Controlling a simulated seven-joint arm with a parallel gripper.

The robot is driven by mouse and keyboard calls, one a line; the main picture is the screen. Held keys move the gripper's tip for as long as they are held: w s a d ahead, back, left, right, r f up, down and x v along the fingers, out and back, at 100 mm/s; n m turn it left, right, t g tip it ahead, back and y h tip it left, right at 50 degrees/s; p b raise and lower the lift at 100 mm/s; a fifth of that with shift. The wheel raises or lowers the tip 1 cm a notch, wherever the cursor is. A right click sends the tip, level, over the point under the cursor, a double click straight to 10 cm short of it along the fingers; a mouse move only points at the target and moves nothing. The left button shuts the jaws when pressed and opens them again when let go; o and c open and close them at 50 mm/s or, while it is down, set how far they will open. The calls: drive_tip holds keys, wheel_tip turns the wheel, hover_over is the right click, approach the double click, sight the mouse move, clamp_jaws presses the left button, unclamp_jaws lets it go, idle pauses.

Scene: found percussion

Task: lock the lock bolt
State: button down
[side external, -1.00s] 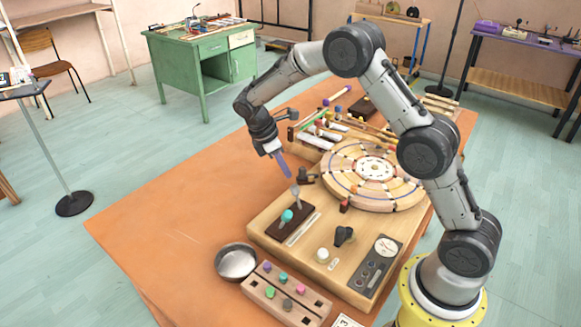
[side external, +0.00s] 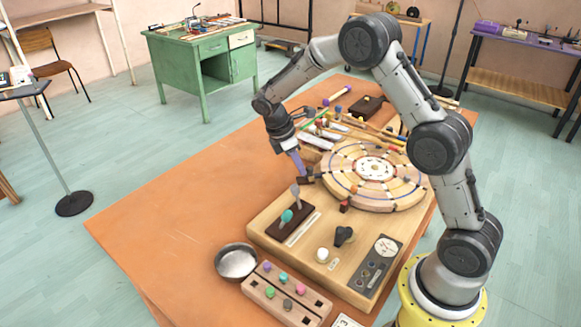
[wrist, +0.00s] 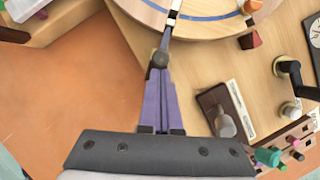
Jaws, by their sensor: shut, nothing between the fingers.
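What looks like the lock bolt (side external: 308,179) is a small dark piece at the edge of the round segmented disc (side external: 353,188). In the wrist view a dark round knob (wrist: 160,59) shows right at my fingertips, with a narrow bar beyond it toward the disc (wrist: 200,20). My gripper (side external: 303,174) points down with its purple fingers shut and empty. In the wrist view the fingertips (wrist: 160,74) are against or just short of the knob; I cannot tell which. The fingers hide part of the bolt.
Mallets and bars lie behind. A metal bowl (side external: 237,262) and peg block (side external: 262,291) stand in front. The orange table's left is clear.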

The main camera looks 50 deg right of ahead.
drive_tip(key=shift+w+a, duration=0.25)
drive_tip(key=shift+a, duration=0.15)
drive_tip(key=w+a+r, duration=0.3)
drive_tip(key=a+r, duration=0.2)
drive_tip(key=r, duration=0.4)
drive_tip(key=shift+w+a+r, duration=0.15)
drive_tip(key=shift+w+a, duration=0.2)
drive_tip(key=shift+w, duration=0.05)
